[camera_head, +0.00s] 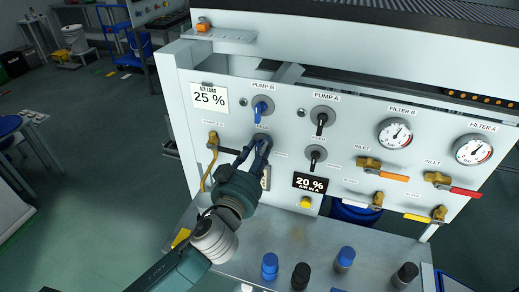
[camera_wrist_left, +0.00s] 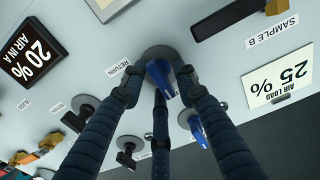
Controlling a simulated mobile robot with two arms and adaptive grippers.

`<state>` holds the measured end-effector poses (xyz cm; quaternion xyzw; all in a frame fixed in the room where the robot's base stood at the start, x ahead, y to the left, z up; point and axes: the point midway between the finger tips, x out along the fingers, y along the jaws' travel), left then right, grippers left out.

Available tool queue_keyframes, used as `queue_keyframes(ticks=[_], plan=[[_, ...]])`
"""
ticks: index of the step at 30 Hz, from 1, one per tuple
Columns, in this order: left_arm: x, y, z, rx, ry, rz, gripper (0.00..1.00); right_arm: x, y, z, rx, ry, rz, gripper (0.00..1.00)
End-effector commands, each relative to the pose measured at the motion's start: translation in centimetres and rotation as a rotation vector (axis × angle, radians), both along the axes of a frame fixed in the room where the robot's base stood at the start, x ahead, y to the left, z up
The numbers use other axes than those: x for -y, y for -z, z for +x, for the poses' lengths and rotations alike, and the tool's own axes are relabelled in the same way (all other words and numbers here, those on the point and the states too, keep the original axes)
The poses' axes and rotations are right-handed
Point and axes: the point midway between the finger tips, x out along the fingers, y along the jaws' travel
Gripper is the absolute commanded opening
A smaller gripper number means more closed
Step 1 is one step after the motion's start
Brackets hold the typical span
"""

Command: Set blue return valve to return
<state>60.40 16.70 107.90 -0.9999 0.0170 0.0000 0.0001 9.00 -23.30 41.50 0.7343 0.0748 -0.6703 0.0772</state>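The blue return valve (camera_wrist_left: 160,76) has a round grey base with a blue handle on the white panel. The RETURN label (camera_wrist_left: 122,68) is beside it in the left wrist view. My left gripper (camera_wrist_left: 160,84) is right in front of it, with its dark fingers spread around the blue handle and visible gaps at the sides. In the head view, my left gripper (camera_head: 256,148) covers most of this valve, so its handle angle is hard to read there. My right gripper is in neither view.
Just above is the Pump B knob (camera_head: 262,108), also blue. Black knobs, including Pump A (camera_head: 322,118), are to the right. A brass valve (camera_head: 212,140) is close on the left. The metal shelf (camera_head: 330,235) below carries blue and black caps.

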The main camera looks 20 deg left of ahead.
Motion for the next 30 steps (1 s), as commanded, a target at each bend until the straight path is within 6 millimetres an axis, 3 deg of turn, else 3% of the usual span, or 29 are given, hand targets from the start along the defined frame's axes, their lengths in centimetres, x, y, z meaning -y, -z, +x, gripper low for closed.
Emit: queue_keyframes(ticks=[1,3,4,17,30], plan=[[0.0,0.0,0.0,0.0,0.0,0.0,0.15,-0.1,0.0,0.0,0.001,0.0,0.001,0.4],[0.0,0.0,0.0,0.0,0.0,0.0,0.02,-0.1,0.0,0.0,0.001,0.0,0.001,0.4],[0.0,0.0,0.0,0.0,0.0,0.0,0.0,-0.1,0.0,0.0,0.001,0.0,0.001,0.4],[0.0,0.0,0.0,0.001,0.0,0.062,0.0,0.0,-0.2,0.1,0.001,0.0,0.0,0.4],[0.2,0.1,0.0,0.013,0.001,0.411,0.0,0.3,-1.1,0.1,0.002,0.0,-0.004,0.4]])
